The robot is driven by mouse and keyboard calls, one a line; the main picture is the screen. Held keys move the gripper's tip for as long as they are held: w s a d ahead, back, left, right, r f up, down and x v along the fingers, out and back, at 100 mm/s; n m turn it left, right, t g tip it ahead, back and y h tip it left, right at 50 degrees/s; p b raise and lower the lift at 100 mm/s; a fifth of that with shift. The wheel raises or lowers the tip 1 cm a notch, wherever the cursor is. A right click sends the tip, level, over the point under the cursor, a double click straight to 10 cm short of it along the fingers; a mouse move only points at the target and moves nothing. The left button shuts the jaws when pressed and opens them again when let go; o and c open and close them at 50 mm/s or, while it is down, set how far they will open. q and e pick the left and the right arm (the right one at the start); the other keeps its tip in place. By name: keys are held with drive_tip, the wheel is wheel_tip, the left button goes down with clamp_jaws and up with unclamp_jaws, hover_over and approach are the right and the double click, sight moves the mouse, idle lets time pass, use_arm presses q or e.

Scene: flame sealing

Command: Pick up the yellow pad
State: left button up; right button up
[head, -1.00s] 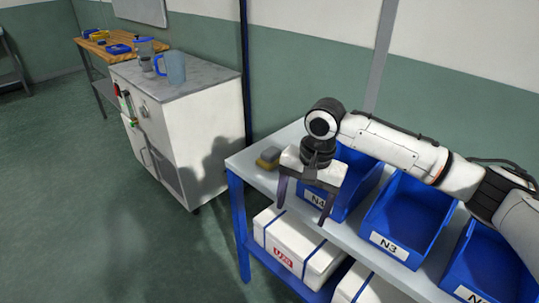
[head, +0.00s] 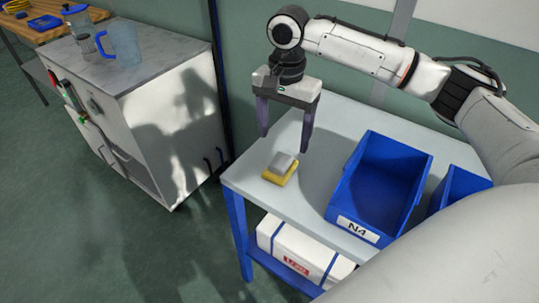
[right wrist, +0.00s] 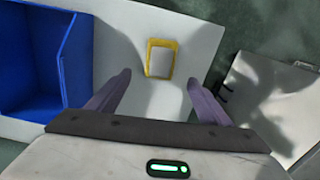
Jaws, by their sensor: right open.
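The yellow pad (head: 269,176) lies flat on the light grey table (head: 310,190) near its left end, with a grey block (head: 283,163) on top of it. In the right wrist view the pad shows as a yellow rim (right wrist: 176,44) around a pale grey centre. My right gripper (head: 284,143) is open and empty, pointing down above the table, higher than the pad and apart from it. In the right wrist view the pad lies between the lines of the two fingers, beyond their tips. My left gripper is not in view.
A blue bin marked N4 (head: 349,220) stands right of the pad, with another blue bin (head: 458,190) beyond. A white box (head: 290,246) sits on the lower shelf. A white cabinet (head: 165,130) with a blue jug (head: 122,45) stands left. The table around the pad is clear.

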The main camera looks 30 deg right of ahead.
sight(281, 159)
drive_tip(key=f, duration=0.3)
drive_tip(key=shift+s+f, duration=0.15)
drive_tip(key=shift+s, duration=0.2)
drive_tip(key=shift+w+a+f, duration=0.1)
drive_tip(key=shift+a+f, duration=0.05)
drive_tip(key=shift+f, duration=1.25)
drive_tip(key=shift+w+a+f, duration=0.1)
drive_tip(key=shift+f, duration=1.25)
drive_tip(key=c, duration=1.1)
